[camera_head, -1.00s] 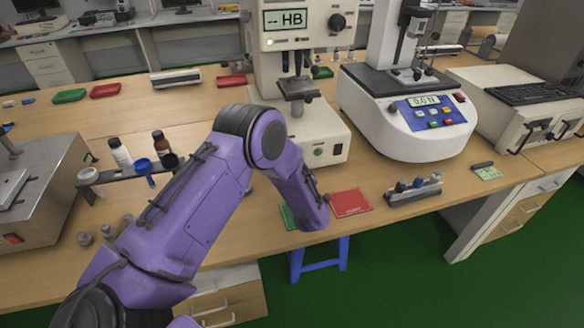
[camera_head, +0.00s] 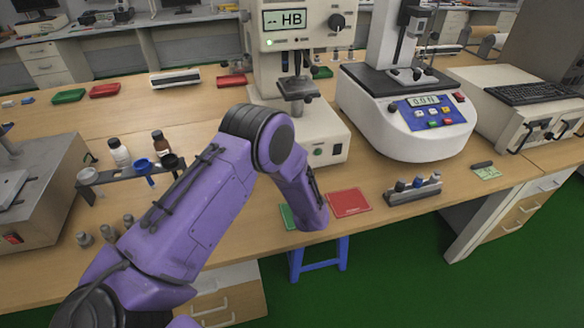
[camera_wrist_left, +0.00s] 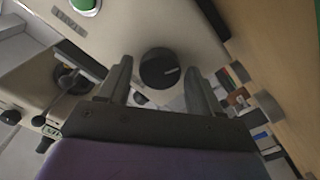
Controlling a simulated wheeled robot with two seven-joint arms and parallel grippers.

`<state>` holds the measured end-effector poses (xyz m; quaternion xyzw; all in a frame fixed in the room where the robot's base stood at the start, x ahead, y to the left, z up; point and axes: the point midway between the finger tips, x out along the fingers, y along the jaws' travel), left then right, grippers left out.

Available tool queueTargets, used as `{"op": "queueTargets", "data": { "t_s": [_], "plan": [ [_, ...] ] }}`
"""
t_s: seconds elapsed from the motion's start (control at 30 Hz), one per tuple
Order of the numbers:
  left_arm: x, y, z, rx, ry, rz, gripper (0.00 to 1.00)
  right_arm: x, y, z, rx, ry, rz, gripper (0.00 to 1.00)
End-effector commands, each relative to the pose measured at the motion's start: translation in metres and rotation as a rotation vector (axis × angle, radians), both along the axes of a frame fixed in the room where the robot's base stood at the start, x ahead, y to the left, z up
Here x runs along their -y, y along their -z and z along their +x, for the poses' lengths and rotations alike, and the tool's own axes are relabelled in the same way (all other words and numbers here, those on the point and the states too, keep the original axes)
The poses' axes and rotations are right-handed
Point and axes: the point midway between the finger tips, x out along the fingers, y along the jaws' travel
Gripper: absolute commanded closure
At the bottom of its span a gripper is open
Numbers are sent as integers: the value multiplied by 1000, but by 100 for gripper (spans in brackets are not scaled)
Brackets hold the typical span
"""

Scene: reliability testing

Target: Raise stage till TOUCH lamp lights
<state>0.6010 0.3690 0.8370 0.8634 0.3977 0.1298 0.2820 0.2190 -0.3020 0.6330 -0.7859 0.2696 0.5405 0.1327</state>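The hardness tester (camera_head: 322,150) is a cream machine whose display (camera_head: 285,20) reads "-- HB". A small pale green lamp (camera_head: 269,42) shows below the display; its label is too small to read. The dark stage (camera_head: 297,88) sits under the indenter (camera_head: 296,62); I cannot tell whether they touch. In the left wrist view my left gripper (camera_wrist_left: 159,71) is open, its two fingers on either side of a round black knob (camera_wrist_left: 160,68) on a cream housing. I cannot tell whether they touch it. My purple arm hides this gripper in the head view. My right gripper is not in view.
A force tester (camera_head: 425,135) stands right of the hardness tester. A bottle rack (camera_head: 130,172) is at the left. A red card (camera_head: 349,203) and a small block rack (camera_head: 413,192) lie near the front edge. Bare tabletop (camera_head: 205,100) shows behind my arm.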

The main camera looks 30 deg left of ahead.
Motion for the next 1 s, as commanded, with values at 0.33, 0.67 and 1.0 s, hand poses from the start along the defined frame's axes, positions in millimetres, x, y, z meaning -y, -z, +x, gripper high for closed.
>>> {"op": "queueTargets", "data": {
  "t_s": [0.33,0.67,1.0],
  "plan": [
    [3,0,-2,1,0,-1,27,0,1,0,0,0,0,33],
    [56,2,-47,0,4,0,27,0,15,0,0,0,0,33],
    [80,0,-69,0,-1,0,27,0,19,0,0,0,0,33]
  ]
}}
